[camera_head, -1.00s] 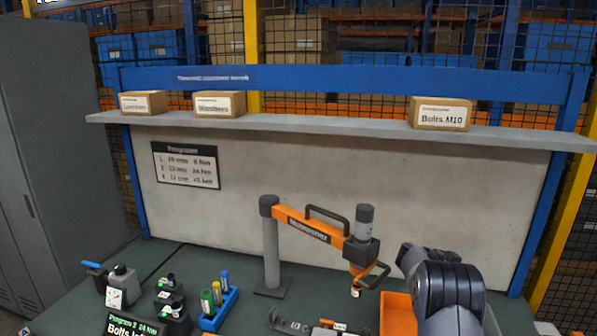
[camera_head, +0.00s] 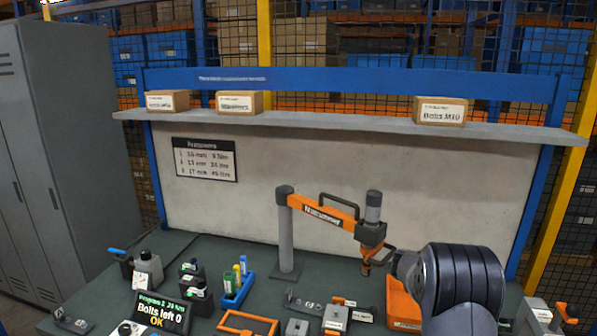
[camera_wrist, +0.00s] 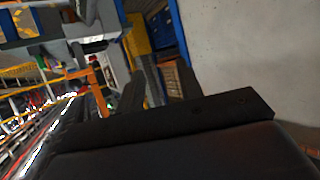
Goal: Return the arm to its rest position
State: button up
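My arm's thick dark joint (camera_head: 462,278) stands at the lower right of the head view, over the bench's right side. My gripper (camera_wrist: 143,78) shows only in the wrist view, as dark finger-like parts beyond a broad black bar. Its opening is not clear, and I see no object in it. The wrist view is tilted, with a pale wall at right and blurred racks and orange parts at left.
An orange tool arm (camera_head: 325,212) on a grey post stands just left of my arm, with an orange bin (camera_head: 403,306) beside my joint. A display (camera_head: 160,311) reads "Bolts left 0 OK". A shelf (camera_head: 330,122) with boxes spans the back; a locker (camera_head: 85,150) stands left.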

jog(key=s+a+f+n+t+y+b, duration=0.1)
jog(key=s+a+f+n+t+y, duration=0.1)
jog(key=a, duration=0.3)
jog(key=s+a+f+n+t+y+b, duration=0.2)
jog(key=a+f+n+t, duration=0.1)
jog(key=a+f, duration=0.2)
jog(key=shift+a+f+n, duration=0.2)
jog(key=shift+a+n, duration=0.2)
jog(key=shift+a, duration=0.2)
jog(key=shift+r, duration=0.1)
